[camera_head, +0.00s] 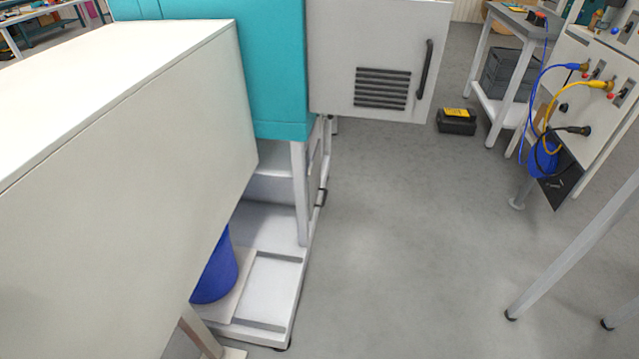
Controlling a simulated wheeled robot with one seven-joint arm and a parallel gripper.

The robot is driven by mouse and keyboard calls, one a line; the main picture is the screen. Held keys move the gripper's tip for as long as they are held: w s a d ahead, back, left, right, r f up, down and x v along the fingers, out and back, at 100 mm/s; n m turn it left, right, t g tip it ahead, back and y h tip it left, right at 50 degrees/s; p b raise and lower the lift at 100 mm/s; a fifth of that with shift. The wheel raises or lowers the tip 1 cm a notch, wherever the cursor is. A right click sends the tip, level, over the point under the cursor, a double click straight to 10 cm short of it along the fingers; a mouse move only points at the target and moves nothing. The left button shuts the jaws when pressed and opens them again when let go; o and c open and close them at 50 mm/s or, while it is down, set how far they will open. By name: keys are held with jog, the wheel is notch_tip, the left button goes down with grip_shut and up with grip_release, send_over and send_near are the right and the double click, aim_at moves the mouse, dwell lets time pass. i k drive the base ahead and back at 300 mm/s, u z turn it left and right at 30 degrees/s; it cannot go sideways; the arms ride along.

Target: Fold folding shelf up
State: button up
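No part in view is clearly recognisable as the folding shelf. A large pale box-like body (130,180) with a flat white top fills the left side and hides much behind it. Beside it stands a teal cabinet (272,75) on a white frame (300,200). A light grey door panel (375,55) with black vent slots and a black handle (425,68) stands out to the right of the cabinet. Below the cabinet is a low white platform (265,295). A small dark handle (321,197) sits on the frame's right side. My gripper is not in view.
A blue bucket (217,270) stands on the platform, partly hidden. A black and yellow case (456,121) lies on the floor. At right are a panel (600,65) with blue, yellow and black cables and a grey-topped stand (520,22). The middle floor (410,240) is clear.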

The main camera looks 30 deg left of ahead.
aim_at(314, 174)
jog(key=z, duration=0.05)
jog(key=i, duration=1.25)
jog(key=u, duration=1.8)
